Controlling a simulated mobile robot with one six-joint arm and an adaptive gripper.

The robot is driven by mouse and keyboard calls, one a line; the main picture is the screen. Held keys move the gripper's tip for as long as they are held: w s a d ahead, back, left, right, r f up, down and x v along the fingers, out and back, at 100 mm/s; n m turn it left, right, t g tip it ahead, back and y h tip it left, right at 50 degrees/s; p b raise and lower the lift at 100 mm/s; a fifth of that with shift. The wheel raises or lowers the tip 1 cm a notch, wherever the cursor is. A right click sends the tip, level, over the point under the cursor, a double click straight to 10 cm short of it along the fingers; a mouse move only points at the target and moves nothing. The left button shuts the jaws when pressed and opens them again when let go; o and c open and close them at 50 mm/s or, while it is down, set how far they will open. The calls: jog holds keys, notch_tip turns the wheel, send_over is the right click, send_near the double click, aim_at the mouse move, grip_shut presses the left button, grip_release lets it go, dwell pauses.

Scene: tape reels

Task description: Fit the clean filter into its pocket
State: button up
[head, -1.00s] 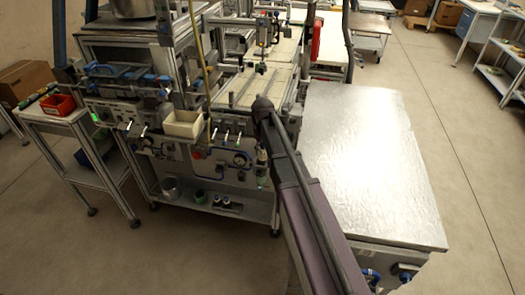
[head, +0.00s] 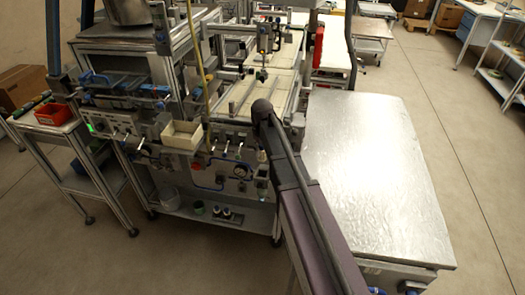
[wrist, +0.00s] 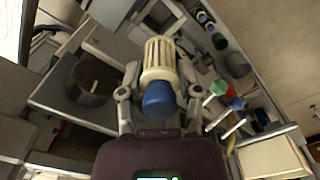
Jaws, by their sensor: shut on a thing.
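In the wrist view my gripper (wrist: 158,98) is shut on the clean filter, a cream ribbed cylinder (wrist: 160,60) with a blue rounded end (wrist: 159,99). The blue end is towards my wrist and the ribbed end points away. One finger lies on each side of it. A dark round open cup (wrist: 91,80) stands left of the filter, apart from it; I cannot tell if it is the pocket. In the head view my arm runs up to the front of the machine, and I cannot make out the fingers clearly there.
A cream bin (head: 182,136) sits on the machine front, left of my arm; it also shows in the wrist view (wrist: 270,160). Valve levers (head: 228,150) stick out near it. A silver-topped table (head: 375,165) stands clear on the right. A red bin (head: 55,114) is at far left.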

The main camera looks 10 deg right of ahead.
aim_at(262, 170)
jog(key=shift+f, duration=0.2)
jog(key=shift+f+b, duration=5.35)
jog(key=shift+b, duration=0.15)
jog(key=shift+s+f, duration=0.1)
jog(key=shift+s, duration=0.05)
jog(key=shift+o, duration=0.2)
jog(key=shift+s+f+b, duration=0.1)
jog(key=shift+s+b, duration=0.15)
jog(key=shift+b, duration=0.2)
grip_shut()
jog(key=o, duration=0.8)
grip_release()
jog(key=o, duration=0.5)
jog(key=shift+w+f, duration=0.2)
jog(key=shift+f, duration=0.15)
jog(key=shift+r, duration=0.2)
jog(key=shift+w+r, duration=0.1)
jog(key=shift+r, duration=0.1)
